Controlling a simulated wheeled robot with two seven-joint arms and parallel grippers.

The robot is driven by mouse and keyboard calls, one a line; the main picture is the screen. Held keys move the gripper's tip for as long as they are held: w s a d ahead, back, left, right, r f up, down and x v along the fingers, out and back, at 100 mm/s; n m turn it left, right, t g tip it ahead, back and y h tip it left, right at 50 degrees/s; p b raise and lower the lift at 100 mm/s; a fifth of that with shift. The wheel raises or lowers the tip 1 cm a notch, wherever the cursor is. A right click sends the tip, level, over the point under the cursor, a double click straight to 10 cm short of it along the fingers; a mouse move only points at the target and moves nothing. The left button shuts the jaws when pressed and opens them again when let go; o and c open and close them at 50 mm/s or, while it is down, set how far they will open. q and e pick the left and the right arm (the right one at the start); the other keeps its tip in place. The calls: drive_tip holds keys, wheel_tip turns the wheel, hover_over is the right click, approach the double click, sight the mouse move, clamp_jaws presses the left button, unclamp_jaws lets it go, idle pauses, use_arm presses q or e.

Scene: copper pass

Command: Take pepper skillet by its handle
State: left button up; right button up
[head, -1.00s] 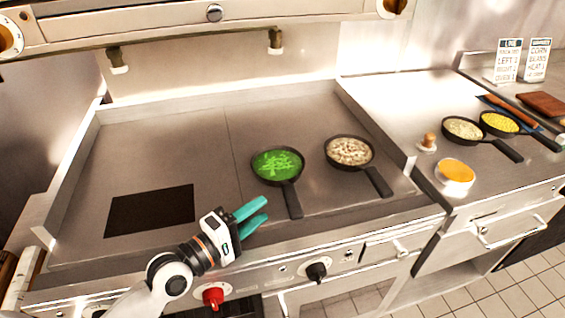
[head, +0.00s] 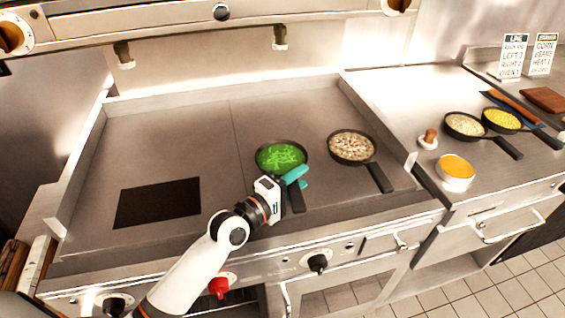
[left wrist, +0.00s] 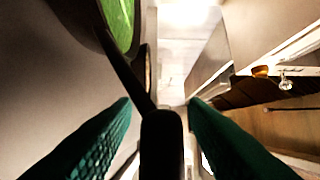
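The pepper skillet (head: 281,157) is a black pan of chopped green pepper on the griddle, its handle (head: 297,202) pointing toward the front edge. My left gripper (head: 299,178) is at that handle with its teal fingers apart. In the left wrist view the handle (left wrist: 161,140) runs between the two fingers of my left gripper (left wrist: 160,104), with a gap still showing on the left side. The green filling (left wrist: 119,20) shows at the top left there. My right gripper is not in view.
A skillet of beans or mushrooms (head: 351,147) sits to the right on the griddle (head: 180,140). Two more skillets (head: 465,125) (head: 502,120) and a bowl with orange content (head: 456,170) stand on the right counter. A dark plate (head: 157,203) lies at the left; the griddle's back is clear.

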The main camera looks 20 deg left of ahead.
use_arm(q)
clamp_jaws()
drive_tip(key=shift+r, duration=0.15)
idle(1.1)
